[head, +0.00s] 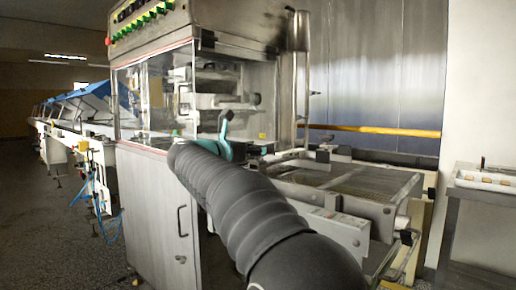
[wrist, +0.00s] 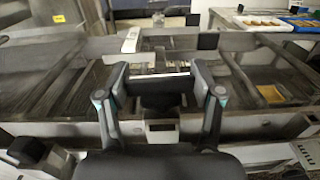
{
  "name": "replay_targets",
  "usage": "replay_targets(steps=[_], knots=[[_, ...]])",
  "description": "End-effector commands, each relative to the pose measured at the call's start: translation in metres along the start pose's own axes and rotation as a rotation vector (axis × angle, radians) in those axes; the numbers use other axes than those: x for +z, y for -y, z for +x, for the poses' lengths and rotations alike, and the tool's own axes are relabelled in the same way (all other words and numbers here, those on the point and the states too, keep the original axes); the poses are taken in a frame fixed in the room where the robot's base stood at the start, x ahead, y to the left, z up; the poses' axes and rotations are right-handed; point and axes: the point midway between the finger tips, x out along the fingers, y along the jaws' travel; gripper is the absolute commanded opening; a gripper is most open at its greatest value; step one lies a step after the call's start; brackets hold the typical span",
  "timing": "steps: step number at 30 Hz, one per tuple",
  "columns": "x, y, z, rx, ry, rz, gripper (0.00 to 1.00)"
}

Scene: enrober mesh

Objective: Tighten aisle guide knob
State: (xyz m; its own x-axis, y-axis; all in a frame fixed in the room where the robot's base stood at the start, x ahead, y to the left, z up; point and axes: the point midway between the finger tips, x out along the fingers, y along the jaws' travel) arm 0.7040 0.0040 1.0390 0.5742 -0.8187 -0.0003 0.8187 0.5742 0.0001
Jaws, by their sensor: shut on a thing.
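In the wrist view, my gripper (wrist: 161,82) has its two dark fingers on either side of a black knob (wrist: 162,97), which I take to be the aisle guide knob. The gripper is shut on it. A pale bar runs across just beyond the knob. The finger contact is too dark to see in detail. In the head view, only teal parts of my gripper (head: 225,137) show, in front of the machine's clear-walled housing. My thick black arm covers the rest, and the knob cannot be made out there.
The enrober's mesh bed (head: 362,182) extends to the right of the cabinet (head: 155,200). Other black blocks stand on the frame, one at the lower left (wrist: 26,150) and one at the far rail (wrist: 208,41). A tray of pieces (wrist: 258,22) lies at the upper right.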

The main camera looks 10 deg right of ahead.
Motion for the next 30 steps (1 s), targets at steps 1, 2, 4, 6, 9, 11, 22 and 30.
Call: replay_targets(steps=[1, 2, 4, 6, 9, 11, 22, 30], knots=[[0.000, -0.001, 0.000, 0.003, 0.002, -0.001, 0.31], [0.000, -0.001, 0.000, 0.003, 0.002, -0.001, 0.31], [0.001, -0.001, 0.000, 0.003, 0.002, -0.001, 0.31], [0.001, -0.001, 0.000, 0.003, 0.002, -0.001, 0.76], [0.000, -0.001, 0.000, 0.002, 0.001, -0.001, 0.92], [0.000, 0.000, 0.000, 0.002, 0.001, -0.001, 0.92], [0.001, -0.001, -0.009, 0.004, 0.001, 0.000, 0.92], [0.001, -0.002, -0.057, 0.006, 0.001, 0.000, 0.92]])
